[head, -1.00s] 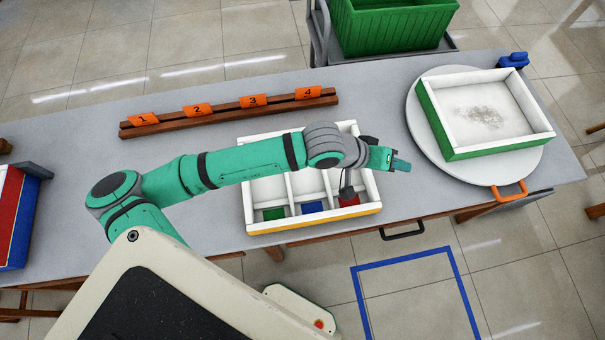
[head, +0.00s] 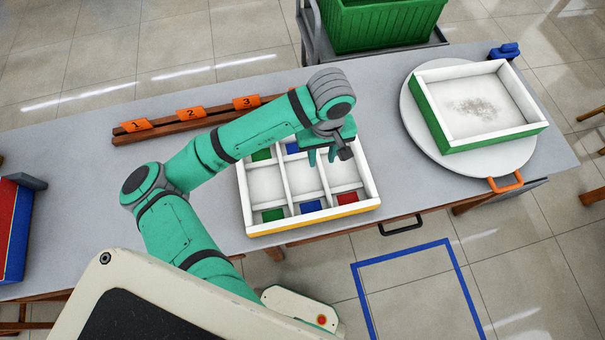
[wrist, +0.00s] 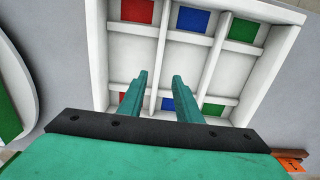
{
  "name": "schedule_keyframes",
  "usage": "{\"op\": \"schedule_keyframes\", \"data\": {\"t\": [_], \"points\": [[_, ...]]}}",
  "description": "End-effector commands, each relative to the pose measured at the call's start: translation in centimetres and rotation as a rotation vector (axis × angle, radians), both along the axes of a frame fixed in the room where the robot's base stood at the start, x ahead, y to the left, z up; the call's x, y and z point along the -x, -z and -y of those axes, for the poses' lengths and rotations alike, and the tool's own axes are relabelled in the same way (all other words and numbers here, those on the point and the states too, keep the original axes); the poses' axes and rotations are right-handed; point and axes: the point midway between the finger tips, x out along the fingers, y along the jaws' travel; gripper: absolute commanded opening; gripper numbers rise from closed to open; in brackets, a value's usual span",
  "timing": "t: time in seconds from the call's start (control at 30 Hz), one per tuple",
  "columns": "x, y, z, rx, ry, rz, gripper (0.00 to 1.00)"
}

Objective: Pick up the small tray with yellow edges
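The small tray (head: 358,208) is white with a yellow outer edge on its near side. It sits on the grey table below the middle of the head view and is split into several compartments with green, blue and red squares in them. In the wrist view the tray (wrist: 272,12) fills the upper middle. My gripper (head: 322,160) is over the tray, fingers pointing down, with the arm hiding part of the tray's far side. In the wrist view the fingers (wrist: 158,80) are apart with nothing between them. I cannot tell how high they are above the tray.
A white tray with green sides (head: 442,125) stands on a round white board (head: 412,110) at right. A wooden rack (head: 165,132) with orange number tags lies behind the small tray. A red and blue box (head: 12,235) is at far left. The table (head: 80,180) is clear between.

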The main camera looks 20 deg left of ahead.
Motion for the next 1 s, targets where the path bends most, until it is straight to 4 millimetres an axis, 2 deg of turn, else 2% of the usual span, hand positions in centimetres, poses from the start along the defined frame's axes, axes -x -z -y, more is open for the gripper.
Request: {"op": "schedule_keyframes", "data": {"t": [0.1,0.33,0.63,0.93,0.97,1.0], "points": [[0.0,1.4,0.0,0.000,0.001,-0.001,0.31],[0.0,2.9,0.2,0.001,0.002,-0.001,0.31],[0.0,6.7,0.5,0.000,0.001,0.000,0.31],[0.0,7.3,0.5,0.001,0.002,0.002,0.31],[0.0,7.3,0.5,0.001,0.002,0.002,0.29],[0.0,7.3,0.5,0.000,0.002,0.001,0.19]]}}
